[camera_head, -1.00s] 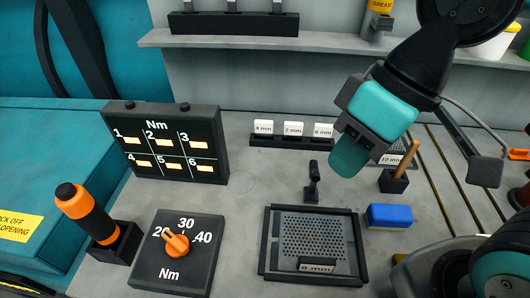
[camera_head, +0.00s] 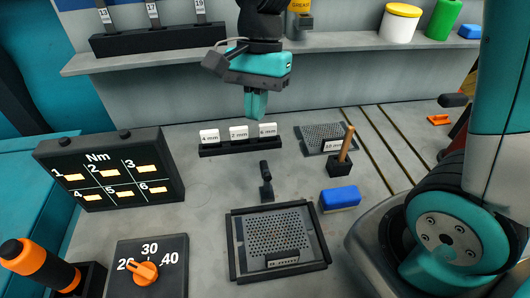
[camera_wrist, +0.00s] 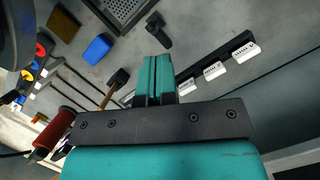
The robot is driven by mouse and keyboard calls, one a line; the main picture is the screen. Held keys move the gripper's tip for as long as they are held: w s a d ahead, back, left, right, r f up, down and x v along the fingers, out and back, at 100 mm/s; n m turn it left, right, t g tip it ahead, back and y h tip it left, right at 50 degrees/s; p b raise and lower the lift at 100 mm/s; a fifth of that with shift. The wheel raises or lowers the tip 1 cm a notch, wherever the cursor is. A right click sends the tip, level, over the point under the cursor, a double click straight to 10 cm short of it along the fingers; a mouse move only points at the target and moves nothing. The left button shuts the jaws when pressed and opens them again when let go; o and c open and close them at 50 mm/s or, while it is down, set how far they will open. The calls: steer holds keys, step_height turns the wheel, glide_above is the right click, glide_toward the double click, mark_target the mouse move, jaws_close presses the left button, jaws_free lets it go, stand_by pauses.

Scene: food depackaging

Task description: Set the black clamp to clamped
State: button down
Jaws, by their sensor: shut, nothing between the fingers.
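The black clamp (camera_head: 266,183) stands on the bench just behind the perforated tray, with its handle upright. It also shows beyond my fingertips in the wrist view (camera_wrist: 158,32). My gripper (camera_head: 255,105) points down above the bench, behind the clamp and over the row of white labelled blocks. In the wrist view its teal fingers (camera_wrist: 156,75) are together with nothing between them. My gripper is apart from the clamp.
The framed perforated tray (camera_head: 229,245) lies in front of the clamp. White size blocks (camera_head: 239,133) stand behind it. A blue block (camera_head: 341,198) and a wooden-handled tool (camera_head: 346,143) stand to the right. A torque dial box (camera_head: 175,262) is at front left. A shelf (camera_head: 345,45) runs behind.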

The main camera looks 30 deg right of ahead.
steer(key=w+d+f+m+g+p, duration=0.1)
steer(key=w+f+m, duration=0.4)
steer(key=m, duration=0.6)
steer(key=w+d+g, duration=0.1)
steer(key=w+d, duration=0.1)
steer(key=shift+d+m+h, duration=0.4)
steer(key=shift+s, duration=0.1)
